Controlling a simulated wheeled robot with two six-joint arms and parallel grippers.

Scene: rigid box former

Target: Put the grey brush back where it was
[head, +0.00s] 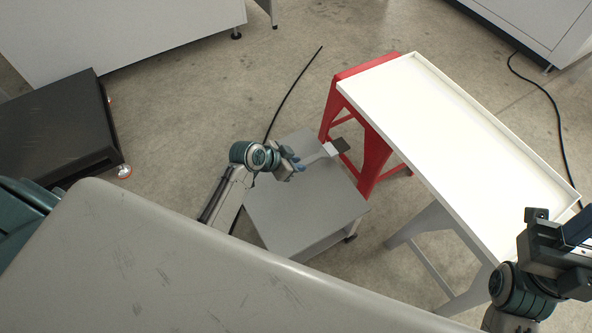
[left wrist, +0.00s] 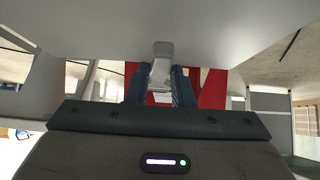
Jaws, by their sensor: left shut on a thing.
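The grey brush (head: 319,155) has a light grey handle and a dark head (head: 340,145). My left gripper (head: 298,163) is shut on its handle, which also shows between the blue fingers in the left wrist view (left wrist: 161,66). In the head view the brush appears over the far right part of a low grey cart top (head: 290,212), its dark head pointing toward the red stool. I cannot tell whether the brush touches the cart top. My right gripper (head: 572,238) is at the lower right, cut off by the picture's edge; its fingertips are not clear.
A large grey surface (head: 170,270) fills the lower left.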

